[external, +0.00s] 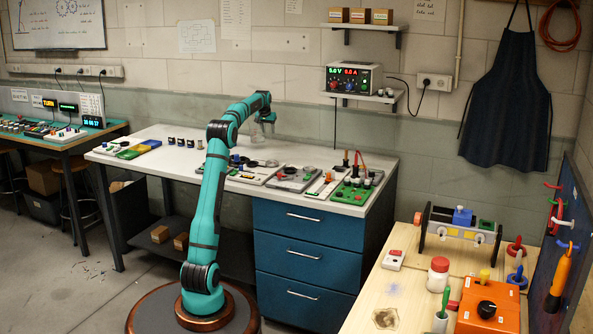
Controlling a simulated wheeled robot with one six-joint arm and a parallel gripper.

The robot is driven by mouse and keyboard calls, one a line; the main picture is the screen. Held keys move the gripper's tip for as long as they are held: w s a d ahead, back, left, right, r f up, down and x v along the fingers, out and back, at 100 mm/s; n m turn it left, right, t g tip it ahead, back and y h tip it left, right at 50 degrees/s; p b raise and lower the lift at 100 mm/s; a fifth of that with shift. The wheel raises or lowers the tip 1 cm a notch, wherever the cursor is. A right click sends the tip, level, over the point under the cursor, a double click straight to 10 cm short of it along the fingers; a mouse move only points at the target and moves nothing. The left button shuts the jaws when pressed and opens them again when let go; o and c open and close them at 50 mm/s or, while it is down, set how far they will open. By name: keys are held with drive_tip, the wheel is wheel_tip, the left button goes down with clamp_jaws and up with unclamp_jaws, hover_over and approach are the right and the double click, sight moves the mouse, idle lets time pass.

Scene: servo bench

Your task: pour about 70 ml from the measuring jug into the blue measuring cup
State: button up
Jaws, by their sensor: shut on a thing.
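My gripper (266,117) is above the far part of the white bench, at the end of my teal arm. It is shut on a pale, see-through thing, which looks like the measuring jug (258,131); it is small and faint here. Its tilt and liquid level cannot be read. I cannot make out the blue measuring cup for certain; my arm hides part of the bench.
The white bench (180,142) carries several small parts at left and boards with components in front of my gripper. A green board (352,193) with upright posts stands at right. A power supply (353,79) sits on a wall shelf. A wooden bench (415,285) is at front right.

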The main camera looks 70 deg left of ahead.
drive_tip(key=shift+s+a+f+n, duration=0.25)
drive_tip(key=shift+a+f+n, duration=0.45)
drive_tip(key=shift+a+f, duration=0.25)
drive_tip(key=shift+s+a+r, duration=0.1)
drive_tip(key=shift+r, duration=0.05)
drive_tip(key=shift+s+a+r+t+h, duration=0.25)
drive_tip(key=shift+s+r+t, duration=0.1)
drive_tip(key=shift+r+t, duration=0.1)
drive_tip(key=shift+s+a+r+t+h, duration=0.15)
drive_tip(key=shift+s+a+r+t, duration=0.05)
drive_tip(key=shift+s+r+t, duration=0.2)
drive_tip(key=shift+s+a+r+n+t+h, duration=0.4)
drive_tip(key=shift+s+a+r+t+h, duration=0.1)
drive_tip(key=shift+s+r+t+h, duration=0.15)
drive_tip(key=shift+s+a+r+n+t+h+p, duration=0.1)
drive_tip(key=shift+s+a+r+n+t+h, duration=0.1)
drive_tip(key=shift+s+a+r+t+h, duration=0.5)
drive_tip(key=shift+s+a+r+n+t+h+p, duration=0.25)
drive_tip(key=shift+s+r+t, duration=0.3)
drive_tip(key=shift+s+t, duration=0.4)
drive_tip(key=shift+s+a+r+n+t+h, duration=0.15)
drive_tip(key=shift+s+a+r+t+h, duration=0.25)
drive_tip(key=shift+s+a+r+t, duration=0.4)
drive_tip(key=shift+d+f+t, duration=0.15)
drive_tip(key=shift+d+t, duration=0.05)
drive_tip(key=shift+t, duration=0.05)
drive_tip(key=shift+s+a+r+n+t+h+p, duration=0.3)
drive_tip(key=shift+s+a+r+t+h+p, duration=0.1)
drive_tip(key=shift+s+r+t+p, duration=0.25)
